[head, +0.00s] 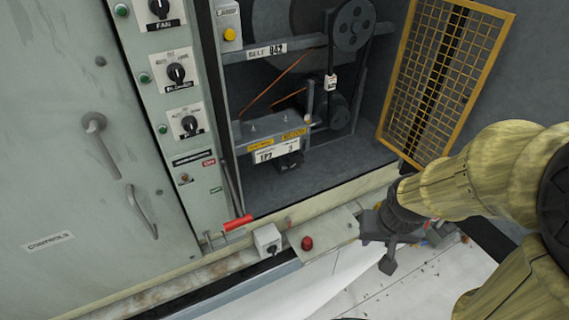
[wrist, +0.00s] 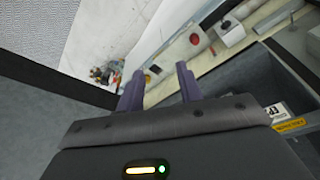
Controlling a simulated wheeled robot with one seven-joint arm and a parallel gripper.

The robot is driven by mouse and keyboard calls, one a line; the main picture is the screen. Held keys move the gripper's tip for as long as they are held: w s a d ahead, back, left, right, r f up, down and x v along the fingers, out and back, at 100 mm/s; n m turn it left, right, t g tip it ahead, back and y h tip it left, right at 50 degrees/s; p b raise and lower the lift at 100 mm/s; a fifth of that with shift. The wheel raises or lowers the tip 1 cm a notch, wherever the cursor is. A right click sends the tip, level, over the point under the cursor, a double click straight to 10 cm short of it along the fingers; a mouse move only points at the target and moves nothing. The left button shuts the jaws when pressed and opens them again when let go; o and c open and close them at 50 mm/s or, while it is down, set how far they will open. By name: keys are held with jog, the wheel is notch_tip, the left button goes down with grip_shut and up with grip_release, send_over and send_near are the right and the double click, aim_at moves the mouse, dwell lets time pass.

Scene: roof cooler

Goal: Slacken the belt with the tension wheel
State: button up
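A black belt (head: 331,62) runs inside the open bay from a large upper pulley (head: 355,24) down to a lower pulley (head: 335,112) on a dark motor. A "BELT B42" label (head: 266,51) is on the crossbar beside it. A dark part (head: 289,163) sits under the bracket with the white and yellow labels; it may be the tension wheel, but I cannot tell. My gripper (head: 386,252) is outside the bay, low and to its right, apart from these parts. In the wrist view its two fingers (wrist: 160,85) stand apart with nothing between them.
A yellow-framed mesh door (head: 440,80) stands open right of the bay. A red handle (head: 238,223), a grey switch box (head: 267,240) and a red knob (head: 307,243) line the front sill. A grey door (head: 85,150) and several switches are left. Small clutter (wrist: 105,75) lies on the floor.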

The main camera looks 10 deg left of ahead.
jog(key=o, duration=0.5)
jog(key=shift+w+f, duration=0.15)
jog(key=o, duration=0.4)
jog(key=w+f+t+b, duration=0.2)
jog(key=w+f+b, duration=0.2)
jog(key=shift+w+f+n+b, duration=0.2)
jog(key=shift+w+n+b, duration=0.15)
jog(key=shift+n, duration=0.05)
jog(key=w+a+f+n+t+y+b, duration=0.3)
jog(key=w+a+f+t+y+b, duration=0.2)
jog(key=w+b, duration=0.4)
jog(key=w+a+f+n+t+y+b, duration=0.3)
jog(key=w+a+f+t+y+b, duration=0.2)
jog(key=w+b, duration=0.5)
jog(key=shift+a+f+b, duration=0.75)
jog(key=shift+f+b, duration=0.05)
jog(key=shift+b, duration=0.35)
